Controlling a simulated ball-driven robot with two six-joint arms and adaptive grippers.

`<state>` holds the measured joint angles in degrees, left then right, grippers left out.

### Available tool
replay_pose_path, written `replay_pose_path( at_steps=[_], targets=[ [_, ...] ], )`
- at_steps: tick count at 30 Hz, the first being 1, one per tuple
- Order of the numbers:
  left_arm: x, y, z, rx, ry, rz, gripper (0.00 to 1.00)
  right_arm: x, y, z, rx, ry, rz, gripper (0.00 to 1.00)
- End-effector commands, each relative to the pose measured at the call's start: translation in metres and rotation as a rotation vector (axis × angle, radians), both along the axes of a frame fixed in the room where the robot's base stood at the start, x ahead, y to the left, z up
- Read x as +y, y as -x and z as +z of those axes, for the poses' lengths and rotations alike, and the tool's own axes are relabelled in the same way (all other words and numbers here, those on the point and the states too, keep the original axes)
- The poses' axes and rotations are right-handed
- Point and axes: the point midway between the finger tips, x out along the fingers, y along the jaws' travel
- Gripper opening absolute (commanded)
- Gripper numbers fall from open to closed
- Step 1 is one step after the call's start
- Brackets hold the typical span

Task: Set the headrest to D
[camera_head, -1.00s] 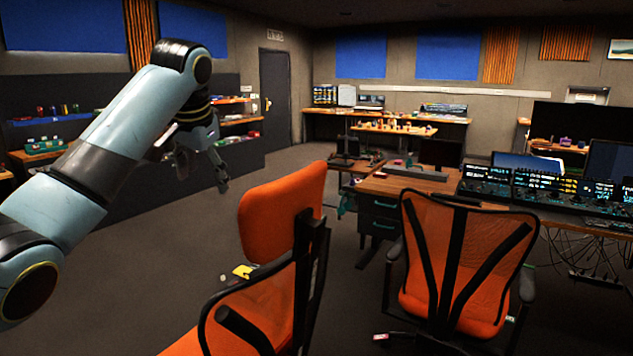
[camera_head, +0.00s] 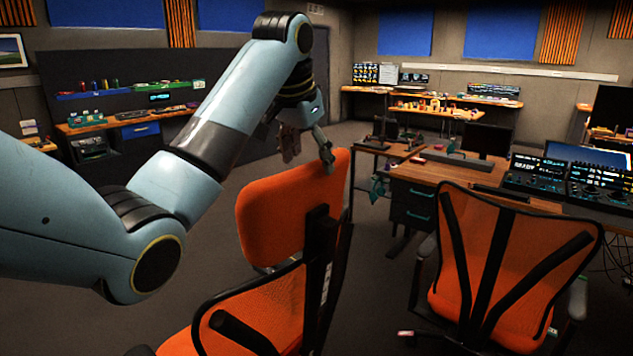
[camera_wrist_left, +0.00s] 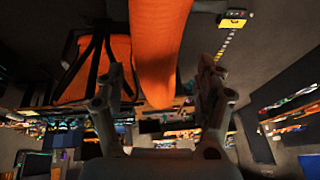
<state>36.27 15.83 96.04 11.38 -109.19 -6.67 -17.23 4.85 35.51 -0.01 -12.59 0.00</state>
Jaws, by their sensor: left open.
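The headrest (camera_head: 285,212) is an orange padded panel on a black upright at the top of the nearer orange chair (camera_head: 262,308). My left gripper (camera_head: 308,152) is open at the headrest's top edge, and one finger overlaps its top right corner in the head view. In the left wrist view the headrest (camera_wrist_left: 158,55) shows edge-on between the two spread fingers of the left gripper (camera_wrist_left: 160,78). I cannot tell whether a finger touches it. No letter marks are readable on the headrest or its upright. My right gripper is not in view.
A second orange mesh chair (camera_head: 510,255) stands close on the right. Behind it is a desk (camera_head: 440,172) with a console (camera_head: 560,182). A yellow box (camera_wrist_left: 233,18) lies on the floor in the left wrist view. Open floor lies left of the headrest.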

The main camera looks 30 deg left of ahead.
Motion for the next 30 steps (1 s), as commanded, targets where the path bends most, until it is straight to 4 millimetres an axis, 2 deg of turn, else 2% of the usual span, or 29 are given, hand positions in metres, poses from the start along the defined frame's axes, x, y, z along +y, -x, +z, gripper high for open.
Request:
replay_pose_path(
  at_steps=[4,10,15,22,30],
  targets=[
    [0.002,-0.011,-0.025,0.003,0.001,0.0,0.71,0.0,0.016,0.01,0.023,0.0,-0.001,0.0],
    [0.005,-0.023,-0.051,0.001,0.0,0.0,0.71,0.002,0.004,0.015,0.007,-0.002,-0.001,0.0],
    [0.006,-0.026,-0.06,0.0,-0.001,0.0,0.71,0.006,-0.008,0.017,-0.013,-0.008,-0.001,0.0],
    [0.006,-0.027,-0.061,-0.001,-0.001,-0.001,0.71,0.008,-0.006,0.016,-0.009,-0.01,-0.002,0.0],
    [0.006,-0.027,-0.06,-0.001,-0.001,-0.001,0.36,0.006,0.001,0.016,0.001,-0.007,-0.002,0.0]
  ],
)
